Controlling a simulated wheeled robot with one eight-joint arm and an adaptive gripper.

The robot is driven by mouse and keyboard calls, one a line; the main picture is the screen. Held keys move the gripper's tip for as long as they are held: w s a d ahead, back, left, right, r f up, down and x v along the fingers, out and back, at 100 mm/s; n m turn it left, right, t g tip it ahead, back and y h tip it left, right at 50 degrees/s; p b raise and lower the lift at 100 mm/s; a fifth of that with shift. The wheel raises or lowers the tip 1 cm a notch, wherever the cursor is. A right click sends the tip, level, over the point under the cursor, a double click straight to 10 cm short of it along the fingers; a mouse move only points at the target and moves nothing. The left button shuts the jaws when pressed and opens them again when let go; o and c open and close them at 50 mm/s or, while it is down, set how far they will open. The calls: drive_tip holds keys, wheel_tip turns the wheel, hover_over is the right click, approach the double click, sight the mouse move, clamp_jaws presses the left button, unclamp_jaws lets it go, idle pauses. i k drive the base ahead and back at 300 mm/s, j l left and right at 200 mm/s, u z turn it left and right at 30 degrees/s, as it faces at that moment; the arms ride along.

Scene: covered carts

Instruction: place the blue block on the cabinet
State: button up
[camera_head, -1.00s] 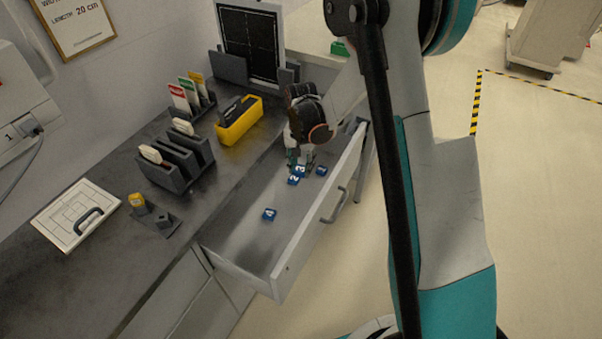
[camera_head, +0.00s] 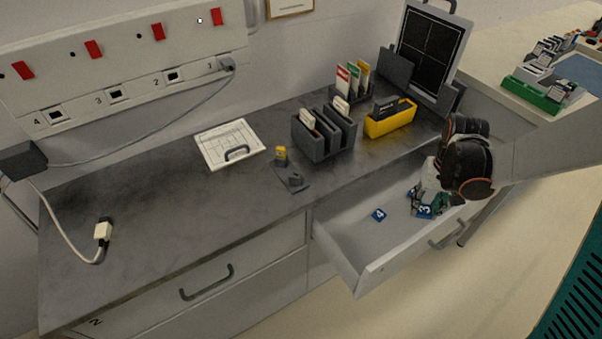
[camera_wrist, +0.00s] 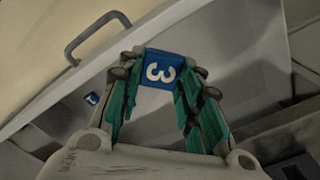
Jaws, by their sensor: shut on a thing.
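A blue block with a white 3 (camera_head: 424,211) is held between the teal fingers of my gripper (camera_head: 430,203). It also shows in the wrist view (camera_wrist: 160,70), pinched between the fingertips, and looks raised above the open drawer. The cabinet (camera_head: 150,215) has a dark grey top. Its white drawer (camera_head: 400,251) is pulled out below my gripper. A blue block marked 4 (camera_head: 379,215) lies on the drawer floor. Another blue block (camera_wrist: 91,98) lies in the drawer in the wrist view. My gripper partly hides the drawer's right end.
On the cabinet top stand a white board with a handle (camera_head: 230,146), a small yellow-topped fixture (camera_head: 282,154), a dark slotted holder (camera_head: 322,150) and a yellow bin (camera_head: 390,131). A plug with its cable (camera_head: 103,231) lies at left. The middle left of the top is clear.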

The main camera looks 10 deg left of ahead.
sight(162, 194)
drive_tip(key=k+j+u, duration=0.45)
drive_tip(key=j+u, duration=0.25)
